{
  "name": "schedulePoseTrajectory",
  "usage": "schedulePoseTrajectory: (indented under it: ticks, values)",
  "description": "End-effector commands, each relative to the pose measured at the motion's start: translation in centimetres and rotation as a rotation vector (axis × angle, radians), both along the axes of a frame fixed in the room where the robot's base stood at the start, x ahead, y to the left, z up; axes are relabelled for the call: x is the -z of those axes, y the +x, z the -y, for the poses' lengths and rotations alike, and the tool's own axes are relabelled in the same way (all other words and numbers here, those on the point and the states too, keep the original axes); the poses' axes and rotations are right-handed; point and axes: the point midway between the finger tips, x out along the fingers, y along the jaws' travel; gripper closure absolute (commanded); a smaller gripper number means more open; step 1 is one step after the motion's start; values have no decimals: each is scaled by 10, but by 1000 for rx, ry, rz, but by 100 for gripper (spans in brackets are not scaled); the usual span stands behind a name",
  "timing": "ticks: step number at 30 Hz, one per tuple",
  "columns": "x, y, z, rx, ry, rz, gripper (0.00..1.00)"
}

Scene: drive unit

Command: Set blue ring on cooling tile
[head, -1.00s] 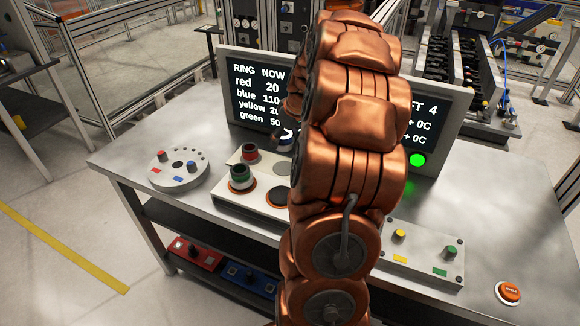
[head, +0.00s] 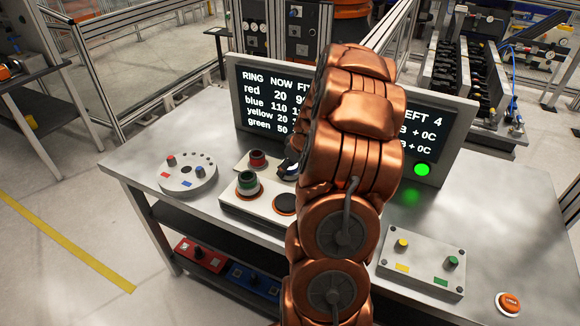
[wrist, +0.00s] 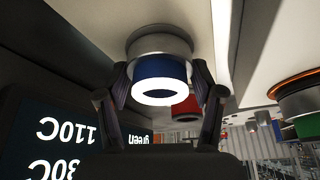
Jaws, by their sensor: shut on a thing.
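The blue ring (wrist: 160,70) has a silver body, a blue band and a bright white rim, and shows upside down in the wrist view. My gripper (wrist: 166,92) is shut on it, a finger on each side. In the head view my gripper (head: 290,163) is low over the back right of the pale block, where the grey cooling tile was visible earlier. The tile is now hidden in the head view. The ring's base is at or very near the surface; I cannot tell whether it touches.
The block (head: 240,203) also carries a red ring (head: 257,160), a green ring (head: 248,183) and an empty orange-rimmed disc (head: 285,203). A screen (head: 262,100) stands behind. A round dial (head: 188,180) is left, a button box (head: 423,262) right, and an orange button (head: 508,302) at front right.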

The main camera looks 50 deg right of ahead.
Motion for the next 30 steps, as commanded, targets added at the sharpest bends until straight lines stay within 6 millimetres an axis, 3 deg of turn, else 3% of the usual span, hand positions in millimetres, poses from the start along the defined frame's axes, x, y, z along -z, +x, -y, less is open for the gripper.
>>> schedulePoseTrajectory:
  ticks: [4,5,11,22,30]
  values:
    - [4,0,0,0,-1,1,97]
    - [3,0,0,0,0,0,30]
    - [2,0,0,0,0,0,9]
    - [1,0,0,0,0,0,8]
    - [-17,-8,0,-1,0,0,8]
